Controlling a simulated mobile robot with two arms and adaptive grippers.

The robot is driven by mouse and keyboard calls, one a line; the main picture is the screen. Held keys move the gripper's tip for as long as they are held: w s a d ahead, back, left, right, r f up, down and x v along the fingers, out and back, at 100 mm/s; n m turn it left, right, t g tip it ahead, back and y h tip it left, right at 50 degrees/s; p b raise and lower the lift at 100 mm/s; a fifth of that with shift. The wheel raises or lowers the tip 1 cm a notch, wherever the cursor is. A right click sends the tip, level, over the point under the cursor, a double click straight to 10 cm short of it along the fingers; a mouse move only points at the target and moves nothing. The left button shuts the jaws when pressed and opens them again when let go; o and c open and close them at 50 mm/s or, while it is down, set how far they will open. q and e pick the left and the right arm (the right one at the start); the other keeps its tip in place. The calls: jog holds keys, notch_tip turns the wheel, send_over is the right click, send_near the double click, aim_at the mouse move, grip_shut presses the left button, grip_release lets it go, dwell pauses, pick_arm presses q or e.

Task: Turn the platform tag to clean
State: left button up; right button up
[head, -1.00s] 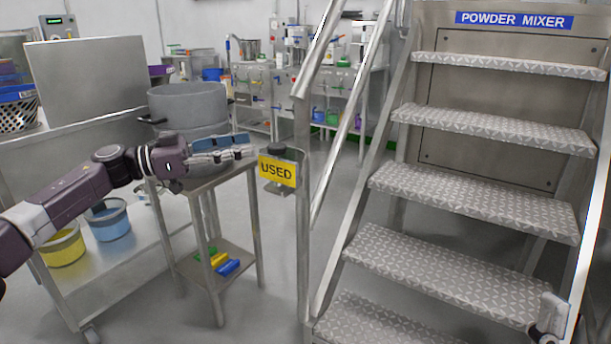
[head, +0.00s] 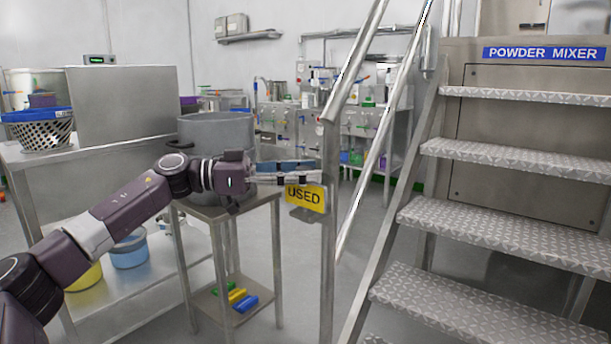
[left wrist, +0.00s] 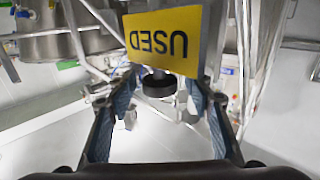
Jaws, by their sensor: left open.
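The yellow platform tag (head: 305,198) reads USED and hangs beside the stair rail post. My left gripper (head: 318,172) is open, with its fingers reaching right, just above the tag. The left wrist view shows the tag (left wrist: 165,38) upside down beyond the fingertips. A black round knob (left wrist: 159,84) appears between the open fingers (left wrist: 162,88) in that view; I cannot tell whether either finger touches it. In the head view the knob is hidden behind the gripper. My right gripper is out of view.
The metal stair rail post (head: 328,255) stands close to the tag. The powder mixer steps (head: 510,215) rise at the right. A small steel table (head: 247,205) with a large pot (head: 215,132) stands under my left arm. Open floor lies behind the tag.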

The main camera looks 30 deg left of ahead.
pick_arm(q)
jog(key=shift+d, duration=0.1)
jog(key=c, duration=1.2)
jog(key=shift+o, duration=0.2)
jog(key=shift+p, duration=0.3)
